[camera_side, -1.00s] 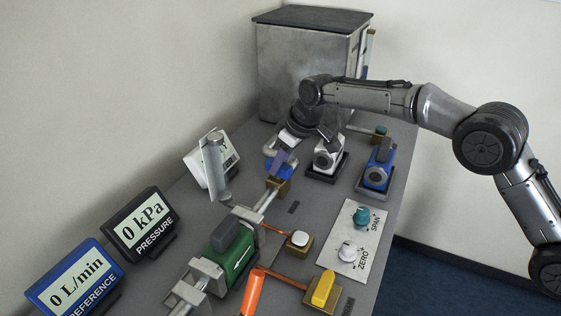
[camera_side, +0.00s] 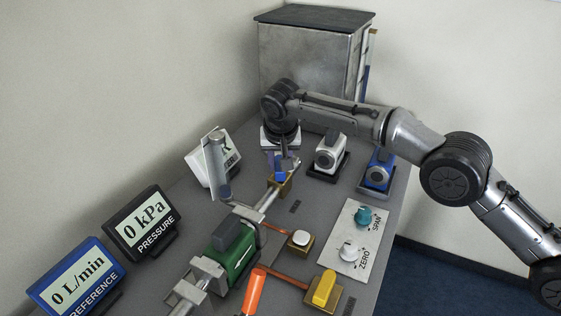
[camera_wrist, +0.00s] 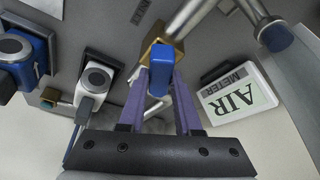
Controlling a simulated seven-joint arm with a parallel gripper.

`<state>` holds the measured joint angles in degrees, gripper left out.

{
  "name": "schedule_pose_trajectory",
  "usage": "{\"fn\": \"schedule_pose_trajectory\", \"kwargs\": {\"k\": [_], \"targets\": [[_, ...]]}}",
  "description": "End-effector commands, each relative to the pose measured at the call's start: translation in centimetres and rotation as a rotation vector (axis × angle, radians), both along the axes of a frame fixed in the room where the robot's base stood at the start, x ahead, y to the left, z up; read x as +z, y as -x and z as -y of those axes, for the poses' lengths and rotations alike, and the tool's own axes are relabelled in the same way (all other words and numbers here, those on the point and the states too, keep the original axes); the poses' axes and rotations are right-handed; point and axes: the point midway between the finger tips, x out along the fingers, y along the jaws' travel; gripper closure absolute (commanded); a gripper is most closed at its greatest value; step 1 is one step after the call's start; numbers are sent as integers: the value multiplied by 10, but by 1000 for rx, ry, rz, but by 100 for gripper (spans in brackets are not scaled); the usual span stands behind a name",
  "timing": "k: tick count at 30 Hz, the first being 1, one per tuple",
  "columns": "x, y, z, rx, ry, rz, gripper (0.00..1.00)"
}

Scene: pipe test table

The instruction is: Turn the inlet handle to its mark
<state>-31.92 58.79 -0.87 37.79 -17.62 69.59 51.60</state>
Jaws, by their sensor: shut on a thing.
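The inlet handle is a blue lever (camera_side: 280,174) on a brass valve body (camera_side: 285,187) in the pipe line, behind the green block. In the wrist view the blue lever (camera_wrist: 157,80) lies between my two purple fingers, with the brass valve (camera_wrist: 154,42) at its far end. My gripper (camera_wrist: 165,72) is shut on the lever, one finger on each side. In the side view my gripper (camera_side: 286,164) comes down over it from behind. I cannot make out the handle's mark.
A white device (camera_side: 328,152) and a blue device (camera_side: 378,168) stand close on the right. A grey upright tube (camera_side: 216,165) and the air meter (camera_wrist: 238,97) stand on the left. A metal cabinet (camera_side: 305,68) is behind.

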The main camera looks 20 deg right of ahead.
Motion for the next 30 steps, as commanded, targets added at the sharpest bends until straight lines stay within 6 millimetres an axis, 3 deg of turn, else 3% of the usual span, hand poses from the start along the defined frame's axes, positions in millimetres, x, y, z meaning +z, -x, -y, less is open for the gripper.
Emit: {"fn": "schedule_pose_trajectory", "kwargs": {"k": [12,30], "targets": [[0,0,-1,-182,-2,1,100],[1,0,-2,-263,-3,-1,100]]}}
